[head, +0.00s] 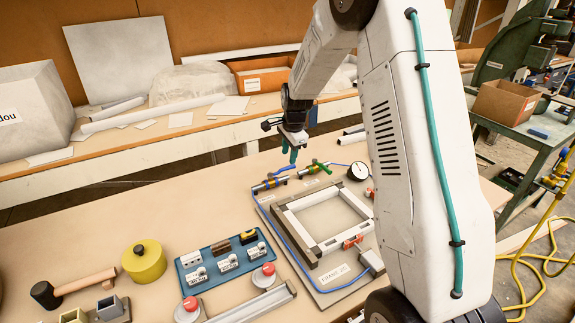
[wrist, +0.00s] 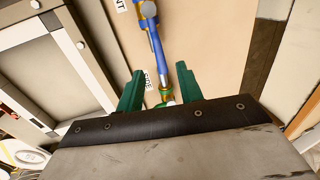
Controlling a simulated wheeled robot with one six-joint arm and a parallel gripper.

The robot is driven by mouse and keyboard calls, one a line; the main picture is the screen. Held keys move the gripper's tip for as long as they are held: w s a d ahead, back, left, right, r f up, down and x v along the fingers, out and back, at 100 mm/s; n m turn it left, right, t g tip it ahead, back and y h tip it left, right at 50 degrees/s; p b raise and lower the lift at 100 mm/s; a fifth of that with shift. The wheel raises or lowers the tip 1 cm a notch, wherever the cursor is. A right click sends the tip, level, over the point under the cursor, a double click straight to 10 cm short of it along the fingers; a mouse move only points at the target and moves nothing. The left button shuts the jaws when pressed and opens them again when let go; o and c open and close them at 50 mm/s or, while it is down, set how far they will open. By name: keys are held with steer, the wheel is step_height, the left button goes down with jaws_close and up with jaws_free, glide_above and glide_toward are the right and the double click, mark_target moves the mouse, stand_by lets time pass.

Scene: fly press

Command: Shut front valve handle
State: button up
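The valve with the blue lever handle (head: 283,171) sits on the pipe line at the back of the fixture board; the handle lies roughly along the pipe. In the wrist view the blue handle (wrist: 156,45) runs down between my fingers, beside a label ending in "NT" and another reading "SIDE". A second valve with a green handle (head: 319,165) is to its right, its handle angled across the pipe. My gripper (head: 291,155) is above the blue handle, with green fingers (wrist: 159,80) apart and nothing clearly held. Contact cannot be told. The gripper's body hides the nearer part of the pipe.
A square frame (head: 297,222) on the board lies in front of the valves. A pressure gauge (head: 358,171) stands to the right. The table left of the valves is clear.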

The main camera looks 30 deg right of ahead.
mark_target(287, 168)
steer(key=f, duration=0.2)
steer(key=w+f, duration=0.1)
steer(key=f, duration=0.2)
steer(key=shift+f, duration=0.25)
jaws_close()
